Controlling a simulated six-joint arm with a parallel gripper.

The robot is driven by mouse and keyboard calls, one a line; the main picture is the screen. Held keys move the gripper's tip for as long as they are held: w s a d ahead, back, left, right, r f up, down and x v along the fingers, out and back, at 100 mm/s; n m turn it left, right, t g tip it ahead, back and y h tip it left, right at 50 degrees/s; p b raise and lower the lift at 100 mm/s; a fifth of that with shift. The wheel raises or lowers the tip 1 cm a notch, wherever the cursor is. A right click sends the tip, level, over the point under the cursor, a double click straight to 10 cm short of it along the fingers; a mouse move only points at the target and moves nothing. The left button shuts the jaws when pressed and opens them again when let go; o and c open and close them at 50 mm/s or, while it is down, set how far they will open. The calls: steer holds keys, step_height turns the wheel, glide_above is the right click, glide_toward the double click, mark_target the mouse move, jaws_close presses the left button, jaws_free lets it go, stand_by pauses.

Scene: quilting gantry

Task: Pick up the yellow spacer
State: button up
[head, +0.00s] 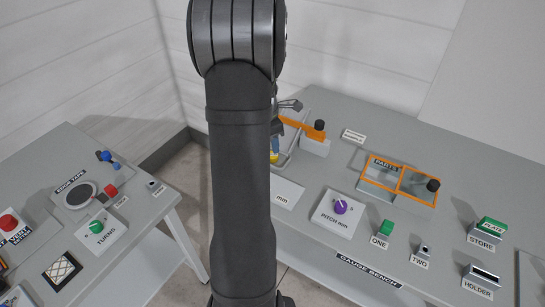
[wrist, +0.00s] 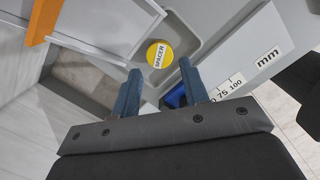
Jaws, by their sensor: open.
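The yellow spacer (wrist: 159,54) is a round disc with a white SPACER label, seen from above in the wrist view. It sits in a grey recess at the bench edge. My gripper (wrist: 160,69) is open, with its two blue fingers apart on the near side of the spacer, one toward each side of it. In the head view a bit of yellow (head: 274,157) shows beside my arm, which hides most of the gripper and that area.
An orange bar (head: 302,130) with a black knob stands close to the gripper. A blue part (wrist: 175,97) and a mm scale (wrist: 232,85) lie near the fingers. The orange-framed PARTS box (head: 398,187) and PITCH dial (head: 340,208) are farther right. A second bench (head: 140,215) stands left.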

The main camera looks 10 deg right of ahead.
steer(key=shift+w+d+f, duration=0.1)
steer(key=shift+f, duration=2.6)
steer(key=c, duration=0.6)
steer(key=shift+r, duration=0.1)
